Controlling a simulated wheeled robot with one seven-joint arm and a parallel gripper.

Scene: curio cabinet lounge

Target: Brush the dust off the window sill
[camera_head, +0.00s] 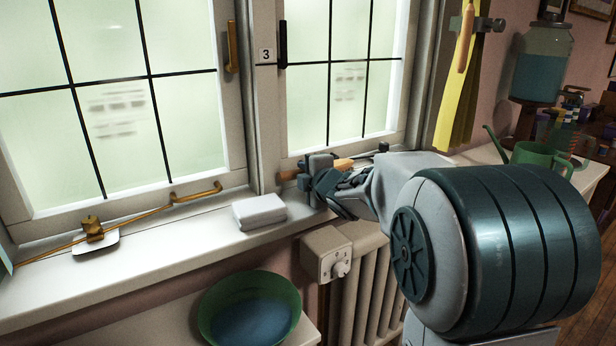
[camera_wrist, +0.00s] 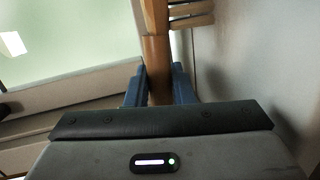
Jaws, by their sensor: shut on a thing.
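The white window sill (camera_head: 150,265) runs below the window from the left edge toward the right. My gripper (camera_head: 318,180) is over the sill's right part, near the window's middle post. It is shut on a wooden handle (camera_head: 343,163), whose other end shows on the gripper's left side. In the wrist view the wooden handle (camera_wrist: 158,45) stands between the two blue fingers of my gripper (camera_wrist: 159,92). Any bristles are not clear. I cannot make out dust on the sill. My arm hides part of its right end.
A white block (camera_head: 258,212) and a brass catch on a white plate (camera_head: 93,236) are on the sill. Below are a green bowl (camera_head: 208,305) with blue contents, a valve box (camera_head: 326,256) and a radiator (camera_head: 368,290). A green watering can (camera_head: 535,153) stands at right.

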